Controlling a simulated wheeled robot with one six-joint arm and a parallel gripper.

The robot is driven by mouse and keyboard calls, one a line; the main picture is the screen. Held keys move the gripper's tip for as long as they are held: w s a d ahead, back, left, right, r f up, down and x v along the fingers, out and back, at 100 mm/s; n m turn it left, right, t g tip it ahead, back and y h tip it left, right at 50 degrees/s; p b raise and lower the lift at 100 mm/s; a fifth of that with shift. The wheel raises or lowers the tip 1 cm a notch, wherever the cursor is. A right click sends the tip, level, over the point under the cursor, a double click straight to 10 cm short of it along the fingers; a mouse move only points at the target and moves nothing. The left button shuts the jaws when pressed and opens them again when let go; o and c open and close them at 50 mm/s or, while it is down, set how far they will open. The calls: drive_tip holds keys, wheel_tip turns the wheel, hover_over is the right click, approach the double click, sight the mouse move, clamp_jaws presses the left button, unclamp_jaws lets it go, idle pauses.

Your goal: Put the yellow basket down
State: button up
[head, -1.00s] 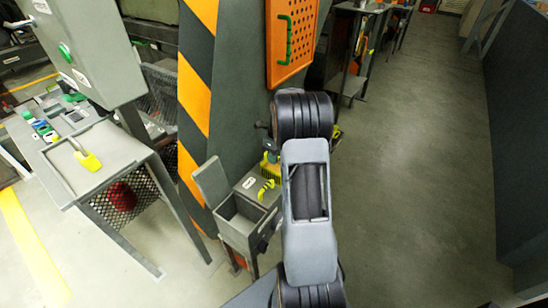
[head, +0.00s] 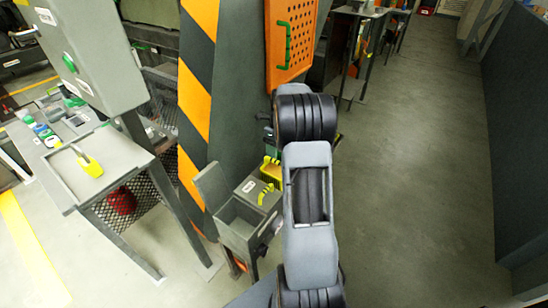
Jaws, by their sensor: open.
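The yellow basket (head: 271,170) stands just behind the grey box with the yellow handle, left of my arm. Its right side is hidden by my arm, and what lies under it is hard to see. My gripper (head: 268,136) is mostly hidden behind my arm. Only a small dark part shows, above the basket and apart from it. It is open and does not hold the basket.
An open grey bin (head: 236,222) with a raised lid stands in front of the basket. A grey table (head: 122,152) with a yellow padlock-like object (head: 90,165) is at left. A striped pillar (head: 196,100) rises behind. Floor at right (head: 420,180) is clear.

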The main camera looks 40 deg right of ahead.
wheel_tip(320, 180, up, 6)
drive_tip(key=d+p, duration=0.1)
drive_tip(key=s+a+r+n+t+h, duration=0.1)
drive_tip(key=s+a+r+n, duration=0.15)
drive_tip(key=a+n, duration=0.45)
drive_tip(key=s+a+r+n, duration=0.2)
drive_tip(key=a+r+n, duration=0.2)
drive_tip(key=a+n, duration=0.25)
drive_tip(key=s+a+f+n+t+h, duration=0.1)
drive_tip(key=s+a+f+n+t, duration=0.1)
drive_tip(key=s+a+n, duration=0.8)
drive_tip(key=s+n, duration=0.2)
drive_tip(key=n, duration=0.6)
drive_tip(key=shift+s+a+f+t, duration=0.2)
drive_tip(key=shift+s+a+t, duration=0.15)
drive_tip(key=shift+t, duration=0.05)
drive_tip(key=shift+n, duration=0.25)
wheel_tip(320, 180, up, 16)
drive_tip(key=p, duration=1.5)
drive_tip(key=shift+s+a+r+t, duration=0.15)
drive_tip(key=shift+s+a+t, duration=0.15)
drive_tip(key=shift+a, duration=0.15)
